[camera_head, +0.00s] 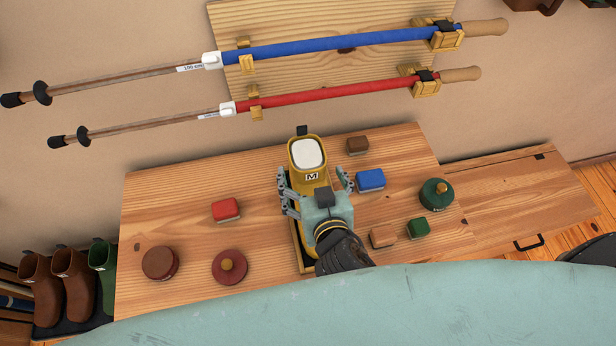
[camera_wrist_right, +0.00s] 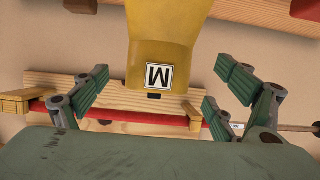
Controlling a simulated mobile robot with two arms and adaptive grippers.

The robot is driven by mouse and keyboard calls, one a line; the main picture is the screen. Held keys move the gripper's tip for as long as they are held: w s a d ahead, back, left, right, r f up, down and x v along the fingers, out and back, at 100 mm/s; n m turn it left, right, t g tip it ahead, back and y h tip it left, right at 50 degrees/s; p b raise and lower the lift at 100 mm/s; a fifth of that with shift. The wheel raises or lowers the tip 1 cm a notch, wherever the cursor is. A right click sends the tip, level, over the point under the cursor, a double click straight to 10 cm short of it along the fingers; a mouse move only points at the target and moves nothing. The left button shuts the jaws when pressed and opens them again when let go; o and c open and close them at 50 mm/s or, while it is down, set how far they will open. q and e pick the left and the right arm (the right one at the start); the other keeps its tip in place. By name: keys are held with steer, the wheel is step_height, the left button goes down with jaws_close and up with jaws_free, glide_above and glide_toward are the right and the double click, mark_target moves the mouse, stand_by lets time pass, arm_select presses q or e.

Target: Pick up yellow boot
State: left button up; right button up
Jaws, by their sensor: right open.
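The yellow boot (camera_head: 308,175) stands on the wooden bench top (camera_head: 190,180), with a white opening and a white "M" label. In the right wrist view the boot (camera_wrist_right: 168,30) comes down from the top with its label facing me. My right gripper (camera_head: 316,183) is over the boot's near part in the head view, with fingers on either side. In the right wrist view my right gripper (camera_wrist_right: 165,88) is open, and I see gaps between its fingers and the boot. The boot's lower part is hidden behind the gripper. My left gripper is not in view.
Red (camera_head: 226,210), blue (camera_head: 370,180) and green (camera_head: 418,228) blocks, round tins (camera_head: 229,266) and a green pot (camera_head: 436,194) lie around the boot. Blue (camera_head: 330,46) and red (camera_head: 330,92) poles hang on the wall behind. More boots (camera_head: 72,285) stand at lower left.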

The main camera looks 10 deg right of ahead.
steer(key=p+x, duration=0.1)
steer(key=x, duration=0.2)
steer(key=shift+w+r, duration=0.1)
steer(key=shift+r, duration=0.05)
steer(key=p+x, duration=0.1)
steer(key=x, duration=0.2)
steer(key=shift+w+f+p, duration=0.3)
steer(key=shift+p, duration=0.05)
steer(key=shift+w+f, duration=0.1)
steer(key=c, duration=2)
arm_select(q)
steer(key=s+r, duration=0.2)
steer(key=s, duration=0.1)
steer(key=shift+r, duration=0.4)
arm_select(e)
steer(key=shift+c, duration=0.9)
